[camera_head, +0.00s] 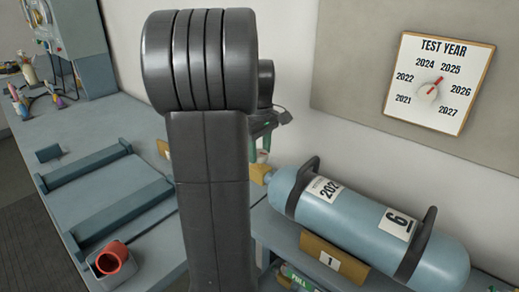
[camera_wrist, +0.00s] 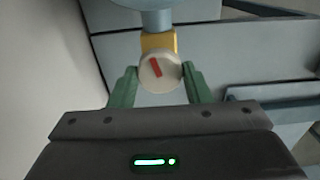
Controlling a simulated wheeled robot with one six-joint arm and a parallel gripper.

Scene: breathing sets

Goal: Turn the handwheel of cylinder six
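Cylinder six (camera_head: 375,228) is a light blue bottle with black bands, a "6" label and a partly covered year label. It lies on its side at the right, its valve end toward the middle. In the wrist view its handwheel (camera_wrist: 160,72) is a round pale knob with a red mark, in front of a brass valve body (camera_wrist: 158,42). My gripper (camera_wrist: 160,80) has its green fingers apart, one on each side of the handwheel. I cannot tell whether they touch it. In the head view my gripper (camera_head: 262,142) is partly hidden behind my arm.
A "TEST YEAR" dial (camera_head: 428,91) hangs on the wall, its red pointer aimed up and right. A tag marked 1 (camera_head: 334,262) stands before the cylinder. A empty-looking rack (camera_head: 105,200) and a grey box (camera_head: 112,270) holding a red cup sit on the left bench.

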